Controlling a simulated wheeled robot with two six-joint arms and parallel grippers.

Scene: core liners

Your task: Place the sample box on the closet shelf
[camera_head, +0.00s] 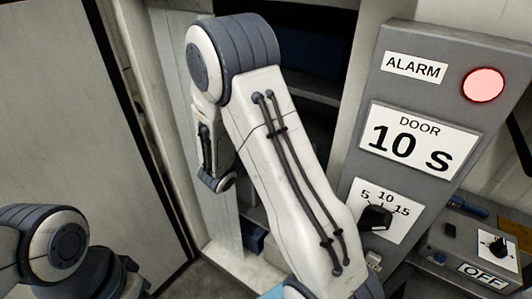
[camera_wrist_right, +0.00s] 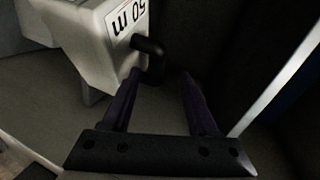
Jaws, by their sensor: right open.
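My right gripper (camera_wrist_right: 160,74) is open in the right wrist view, with nothing between its two dark fingers. A white box (camera_wrist_right: 95,42) labelled "50 m", upside down in that view, is just ahead and to the left; I cannot tell whether it is the sample box. Its dark handle (camera_wrist_right: 150,50) is close to the fingertips; I cannot tell if they touch. In the head view my right arm covers part of an open closet with a grey shelf (camera_head: 308,88). The right gripper is not clear there. My left gripper is out of view.
A grey control panel (camera_head: 455,55) with a lit red alarm lamp (camera_head: 483,85) and a "DOOR 10 S" display (camera_head: 417,142) stands right of the closet. A smaller box marked OFF (camera_head: 475,250) is at lower right. A large grey panel (camera_head: 60,110) borders the left side.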

